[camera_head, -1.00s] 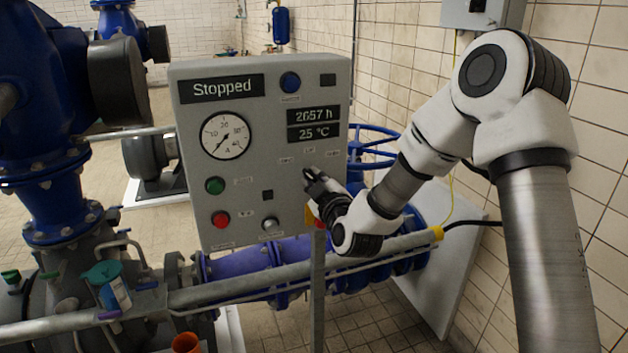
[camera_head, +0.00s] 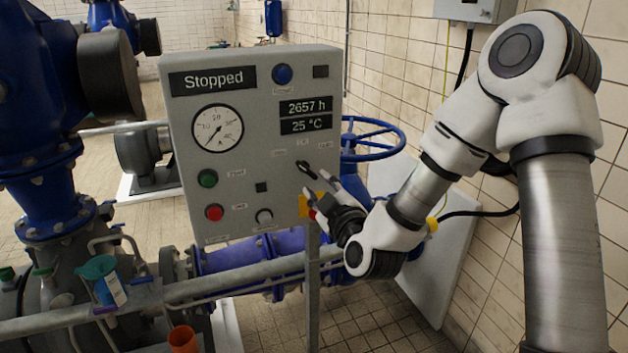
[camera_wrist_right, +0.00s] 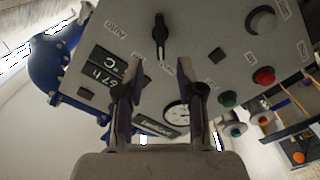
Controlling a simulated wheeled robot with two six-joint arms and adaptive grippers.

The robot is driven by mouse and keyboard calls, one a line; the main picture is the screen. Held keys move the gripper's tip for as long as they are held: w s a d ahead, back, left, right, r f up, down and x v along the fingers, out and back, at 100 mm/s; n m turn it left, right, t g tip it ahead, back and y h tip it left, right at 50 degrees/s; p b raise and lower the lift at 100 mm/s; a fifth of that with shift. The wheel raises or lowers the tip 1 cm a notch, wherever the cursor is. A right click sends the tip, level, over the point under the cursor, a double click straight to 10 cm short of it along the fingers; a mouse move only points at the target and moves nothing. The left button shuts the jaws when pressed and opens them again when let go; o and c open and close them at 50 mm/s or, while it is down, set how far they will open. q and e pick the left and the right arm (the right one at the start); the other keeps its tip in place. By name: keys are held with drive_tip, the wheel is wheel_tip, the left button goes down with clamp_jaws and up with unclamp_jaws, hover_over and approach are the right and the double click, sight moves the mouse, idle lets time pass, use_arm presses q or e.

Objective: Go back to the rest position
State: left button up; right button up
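My right gripper (camera_head: 318,188) is in front of the lower right part of the grey control panel (camera_head: 255,160), apart from it. In the right wrist view its two fingers (camera_wrist_right: 160,80) are spread with nothing between them. A black selector knob (camera_head: 305,169) is on the panel just beyond the fingertips. The knob also shows in the right wrist view (camera_wrist_right: 160,36), beyond the gap between the fingers. The display (camera_head: 213,81) reads "Stopped". My left gripper is not in view.
A blue handwheel (camera_head: 372,138) stands behind the panel, close to my right arm. A grey pipe (camera_head: 230,276) runs low in front. At the lower left are a teal-topped container (camera_head: 100,270) and an orange cup (camera_head: 184,340). A tiled wall (camera_head: 400,70) bounds the right.

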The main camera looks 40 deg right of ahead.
drive_tip(key=shift+w, duration=0.1)
idle(0.3)
drive_tip(key=s+a+f+n+g+y+b, duration=0.1)
drive_tip(key=s+a+f+g, duration=0.1)
drive_tip(key=f, duration=0.8)
drive_tip(key=s+a+f+n+g+y, duration=0.1)
drive_tip(key=s+a+f+g, duration=0.15)
drive_tip(key=f, duration=0.65)
drive_tip(key=s+a+f+n+g+y+b, duration=0.1)
drive_tip(key=s+a+f+g, duration=0.15)
drive_tip(key=f, duration=0.75)
drive_tip(key=s+a+f+m+g, duration=0.1)
drive_tip(key=s+f+m+g, duration=0.2)
drive_tip(key=s+f, duration=0.2)
drive_tip(key=s+a+f+m+g+y, duration=0.1)
drive_tip(key=s+a+f+m+g, duration=0.1)
drive_tip(key=s+f, duration=0.4)
drive_tip(key=s+a+f+m+g, duration=0.1)
drive_tip(key=s+f+m+g, duration=0.3)
drive_tip(key=s, duration=0.8)
drive_tip(key=shift+a+f+g+y, duration=0.3)
drive_tip(key=shift+a+f+g, duration=0.1)
drive_tip(key=shift+f+g, duration=0.3)
drive_tip(key=shift+w, duration=0.1)
